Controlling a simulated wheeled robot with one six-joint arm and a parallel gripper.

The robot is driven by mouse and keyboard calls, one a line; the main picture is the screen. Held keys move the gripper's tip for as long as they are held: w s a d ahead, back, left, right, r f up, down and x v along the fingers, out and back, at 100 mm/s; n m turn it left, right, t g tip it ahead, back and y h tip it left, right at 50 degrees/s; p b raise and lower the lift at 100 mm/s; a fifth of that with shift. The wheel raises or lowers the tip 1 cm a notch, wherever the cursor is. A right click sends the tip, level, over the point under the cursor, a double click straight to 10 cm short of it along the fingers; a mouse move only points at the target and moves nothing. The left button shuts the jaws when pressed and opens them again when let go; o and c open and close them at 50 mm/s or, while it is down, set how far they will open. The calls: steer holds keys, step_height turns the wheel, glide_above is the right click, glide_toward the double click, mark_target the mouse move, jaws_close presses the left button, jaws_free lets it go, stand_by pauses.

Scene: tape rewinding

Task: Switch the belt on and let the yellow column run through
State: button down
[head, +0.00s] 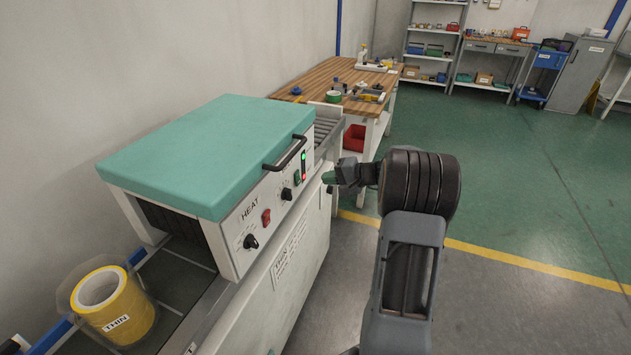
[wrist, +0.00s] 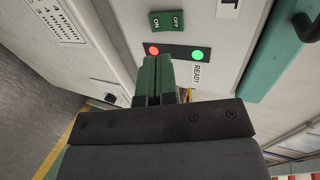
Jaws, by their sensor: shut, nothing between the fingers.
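The yellow column (head: 122,310) is a stack of yellow tape rolls labelled THIN, in clear film. It stands upright on the dark belt (head: 178,272) at the tunnel's near opening. The green rocker switch (wrist: 167,21), marked ON and OFF, is on the machine's front panel; the head view shows it too (head: 296,178). I cannot tell which side is pressed. A red lamp (wrist: 154,50) and a green lamp (wrist: 198,54) beside a READY label are both lit. My gripper (head: 328,178) is shut and empty in front of the panel; its green fingers (wrist: 158,60) appear just below the switch.
The teal-hooded machine (head: 210,150) carries a HEAT panel with knobs and a red switch (head: 266,217). A handle (head: 287,155) juts out above. A roller outfeed (head: 325,130) leads towards a wooden workbench (head: 325,80) with tools. The floor to the right is clear.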

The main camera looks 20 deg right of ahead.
steer(key=shift+v, duration=2.95)
steer(key=shift+r, duration=0.1)
steer(key=f+m+p, duration=0.1)
steer(key=m, duration=1.1)
steer(key=f+m+t+y+p, duration=0.1)
steer(key=f+m+p, duration=0.1)
steer(key=m, duration=1)
steer(key=f+m+t+y+p, duration=0.1)
steer(key=f+m, duration=0.1)
steer(key=m, duration=1)
steer(key=shift+s+d+f+p, duration=0.1)
steer(key=shift+s+d+p, duration=0.2)
steer(key=shift+s, duration=0.05)
